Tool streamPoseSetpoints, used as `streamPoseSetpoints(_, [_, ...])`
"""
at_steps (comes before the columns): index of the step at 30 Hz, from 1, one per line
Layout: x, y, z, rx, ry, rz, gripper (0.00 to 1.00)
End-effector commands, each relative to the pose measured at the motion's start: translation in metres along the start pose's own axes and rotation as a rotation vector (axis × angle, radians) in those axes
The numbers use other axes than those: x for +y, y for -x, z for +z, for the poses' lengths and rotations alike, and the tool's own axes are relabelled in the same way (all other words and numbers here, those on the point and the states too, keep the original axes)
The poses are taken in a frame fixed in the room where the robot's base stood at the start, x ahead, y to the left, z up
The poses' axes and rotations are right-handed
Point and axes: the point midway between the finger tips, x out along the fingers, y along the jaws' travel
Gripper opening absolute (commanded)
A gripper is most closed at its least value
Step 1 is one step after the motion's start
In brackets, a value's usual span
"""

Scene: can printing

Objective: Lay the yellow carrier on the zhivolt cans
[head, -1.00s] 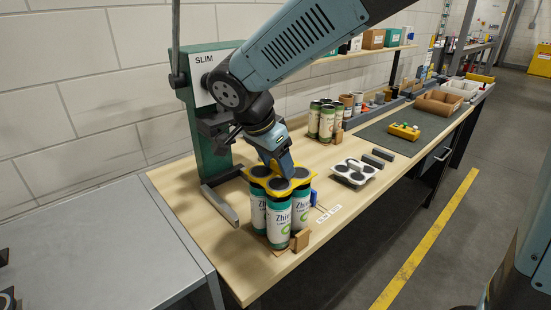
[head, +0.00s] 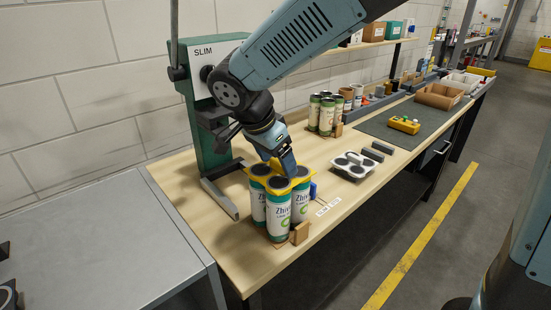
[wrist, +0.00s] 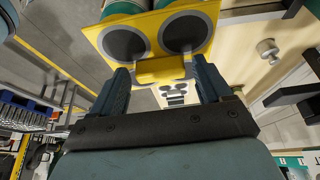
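The yellow carrier (head: 291,183) lies on top of the Zhivolt cans (head: 278,216), which stand upright in a tight cluster on the bench. Dark round discs show through its openings. My gripper (head: 283,172) is at the carrier from above. In the wrist view the carrier (wrist: 105,23) fills the top, and its yellow tab (wrist: 160,70) sits between the two fingers of my gripper (wrist: 163,78). Parts of the can sides show beyond the carrier's edge.
The green SLIM press (head: 205,110) stands behind the cans, its base close to their left. A small wooden block (head: 300,233) is at their front right. A white carrier (head: 354,166) and another can group (head: 325,115) stand farther right.

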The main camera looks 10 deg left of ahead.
Motion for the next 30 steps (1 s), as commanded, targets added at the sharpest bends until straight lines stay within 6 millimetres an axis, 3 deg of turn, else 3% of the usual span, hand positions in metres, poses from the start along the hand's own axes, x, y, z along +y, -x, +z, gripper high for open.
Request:
streamPoseSetpoints(3, [0.0, 0.0, 0.0, 0.0, 0.0, 0.0, 0.88])
streamPoseSetpoints(14, [-0.001, 0.008, 0.0, -0.001, 0.0, -0.002, 0.88])
streamPoseSetpoints(30, [-0.001, 0.105, 0.0, 0.0, 0.0, -0.003, 0.88])
